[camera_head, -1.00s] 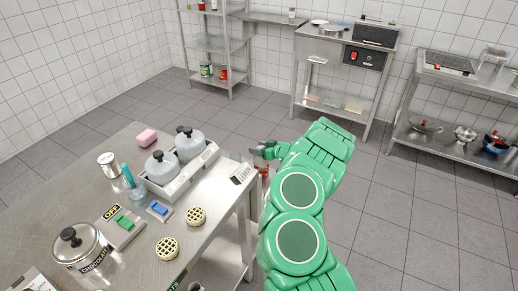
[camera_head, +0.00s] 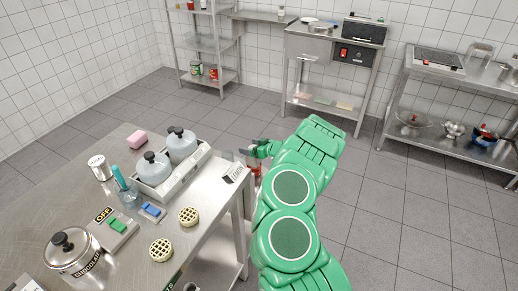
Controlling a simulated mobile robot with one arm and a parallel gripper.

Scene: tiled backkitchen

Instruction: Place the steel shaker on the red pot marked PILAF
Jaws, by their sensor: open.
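A small steel cylinder with a pale top (camera_head: 99,168) stands upright near the left side of the steel table (camera_head: 215,215); it may be the shaker, but I cannot tell. No red pot marked PILAF can be made out. A steel lidded pot (camera_head: 72,252) marked CHOCOLATE stands at the table's front left. My gripper (camera_head: 248,155) is open just off the table's right edge, beside a small dark-lettered sign (camera_head: 233,173). It is well apart from the steel cylinder. A small red patch shows beside my gripper, too hidden to identify.
A tray (camera_head: 188,172) with two grey lidded jars stands mid-table. Steel shelves line the walls; the tiled floor between is clear.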

